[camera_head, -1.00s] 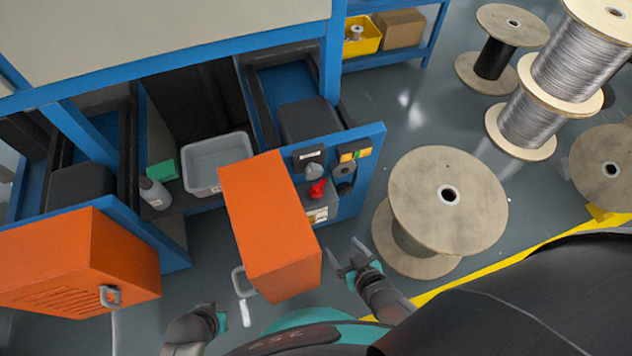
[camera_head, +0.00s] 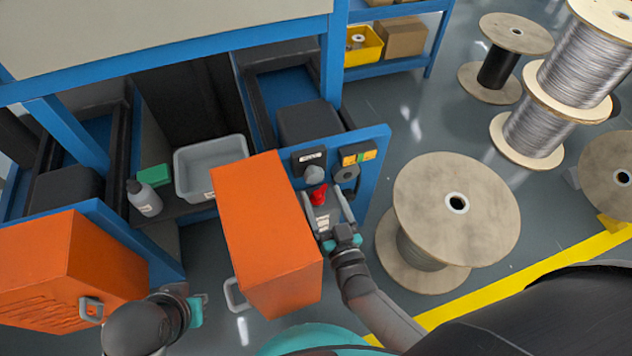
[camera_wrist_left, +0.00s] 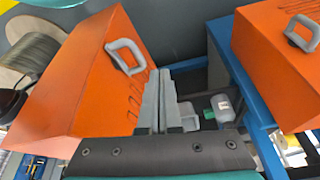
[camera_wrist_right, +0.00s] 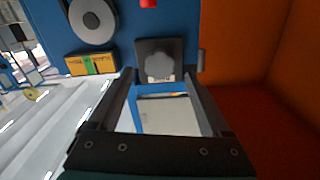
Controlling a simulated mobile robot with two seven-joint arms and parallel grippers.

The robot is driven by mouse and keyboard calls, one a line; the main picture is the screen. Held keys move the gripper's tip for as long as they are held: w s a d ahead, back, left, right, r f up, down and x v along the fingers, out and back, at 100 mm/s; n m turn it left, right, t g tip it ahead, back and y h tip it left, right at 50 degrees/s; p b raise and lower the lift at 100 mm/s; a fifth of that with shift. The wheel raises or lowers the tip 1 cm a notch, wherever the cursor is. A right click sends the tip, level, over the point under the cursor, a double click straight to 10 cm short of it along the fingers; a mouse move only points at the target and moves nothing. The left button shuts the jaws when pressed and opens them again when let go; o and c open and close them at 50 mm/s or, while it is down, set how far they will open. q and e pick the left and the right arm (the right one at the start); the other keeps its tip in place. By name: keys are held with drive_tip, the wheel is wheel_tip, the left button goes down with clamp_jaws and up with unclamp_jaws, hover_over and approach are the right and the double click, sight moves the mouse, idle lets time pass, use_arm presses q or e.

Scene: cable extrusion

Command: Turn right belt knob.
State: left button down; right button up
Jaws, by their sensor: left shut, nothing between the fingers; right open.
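A grey lobed knob (camera_head: 314,175) on a dark plate is on the blue panel at the right machine bay. It also shows in the right wrist view (camera_wrist_right: 160,65), just beyond and between the fingertips, apparently not gripped. A red knob (camera_head: 319,194) sits nearby and shows at the top edge of the right wrist view (camera_wrist_right: 148,3). My right gripper (camera_head: 325,198) is open in front of the panel; the exact gap to the knob is unclear. My left gripper (camera_head: 203,299) is shut and empty; its closed fingers show in the left wrist view (camera_wrist_left: 157,80).
A round grey dial (camera_head: 346,173) and a yellow-green switch plate (camera_head: 357,155) sit beside the knob. An orange cover (camera_head: 262,230) stands close beside my right gripper. A grey bin (camera_head: 210,168) lies behind it. A large wooden spool (camera_head: 455,205) stands right, with floor between.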

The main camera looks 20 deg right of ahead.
sight(315, 180)
drive_tip(key=w+b, duration=0.1)
drive_tip(key=w, duration=0.2)
drive_tip(key=shift+w+f, duration=0.15)
drive_tip(key=shift+w, duration=0.15)
use_arm(q)
drive_tip(key=shift+s+r+t, duration=0.1)
drive_tip(key=shift+r+t, duration=0.2)
drive_tip(key=shift+r, duration=1.55)
use_arm(e)
drive_tip(key=shift+w+a, duration=0.1)
drive_tip(key=shift+w, duration=0.65)
clamp_jaws()
